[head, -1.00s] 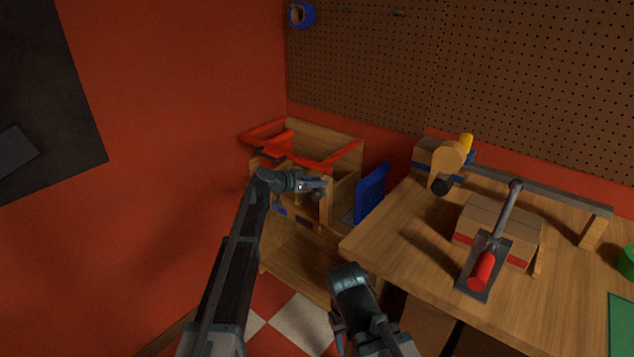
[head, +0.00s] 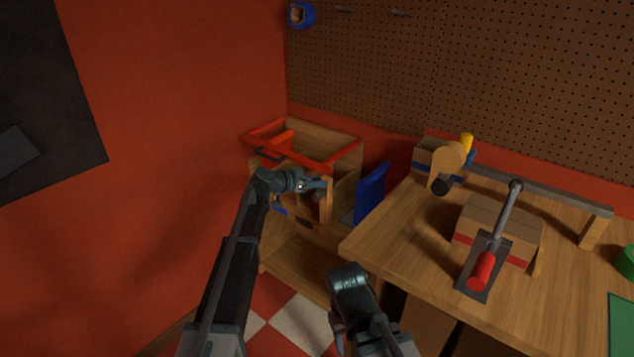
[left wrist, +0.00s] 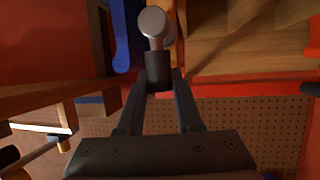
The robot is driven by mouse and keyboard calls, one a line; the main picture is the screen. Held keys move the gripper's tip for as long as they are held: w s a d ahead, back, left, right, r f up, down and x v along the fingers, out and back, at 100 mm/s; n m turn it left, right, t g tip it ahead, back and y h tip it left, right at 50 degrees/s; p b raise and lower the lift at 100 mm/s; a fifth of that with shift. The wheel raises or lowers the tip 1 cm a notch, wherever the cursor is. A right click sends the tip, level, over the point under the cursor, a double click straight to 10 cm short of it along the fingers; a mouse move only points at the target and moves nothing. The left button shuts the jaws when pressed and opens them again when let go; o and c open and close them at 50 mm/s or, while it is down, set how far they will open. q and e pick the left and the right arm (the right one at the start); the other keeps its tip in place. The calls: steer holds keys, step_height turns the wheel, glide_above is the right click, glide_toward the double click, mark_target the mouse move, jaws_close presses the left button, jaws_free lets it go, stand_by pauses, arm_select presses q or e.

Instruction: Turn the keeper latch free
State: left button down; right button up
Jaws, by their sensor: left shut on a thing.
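My left gripper (head: 318,184) is at the front of a wooden cabinet with a red-edged top (head: 330,166). In the left wrist view its two dark fingers (left wrist: 158,88) come together on a dark block with a pale shaft and round grey knob (left wrist: 152,22), which I take to be the keeper latch. The knob also shows just below the fingers in the head view (head: 319,196). How far the latch is turned cannot be told. My right gripper (head: 338,332) hangs low at the bottom middle, away from the cabinet, its jaws unclear.
A blue panel (head: 371,192) stands between the cabinet and the wooden workbench (head: 395,232). The bench holds a cardboard box (head: 520,228), a red-handled tool (head: 482,270) and a long rail (head: 560,193). A red wall is close on the left.

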arm_select(q)
steer(key=shift+s, duration=0.15)
steer(key=shift+s+d+m+y, duration=0.35)
steer(key=shift+d+m+y, duration=0.1)
steer(key=shift+m, duration=0.25)
steer(key=s+d+f+m+t+y, duration=0.1)
steer(key=m, duration=0.1)
steer(key=s+d+f+m+t+y+b, duration=0.1)
steer(key=m, duration=0.1)
steer(key=shift+d+y+b, duration=0.25)
steer(key=shift+d+b, duration=0.05)
steer(key=shift+s+d+f+m+t+y+b, duration=0.2)
steer(key=shift+f+m+t+y+b, duration=0.4)
steer(key=shift+m+b, duration=0.8)
steer(key=shift+s+d+f+m+t+y+b, duration=0.15)
steer(key=shift+d+f+m+t+y+b, duration=0.2)
steer(key=shift+f+m+t+b, duration=1)
steer(key=shift+s+d+f+m+t+y+b, duration=0.15)
steer(key=shift+d+f+m+t+y+b, duration=0.35)
steer(key=shift+b, duration=1.5)
steer(key=shift+a+r+g, duration=0.15)
steer(key=shift+a+g, duration=0.1)
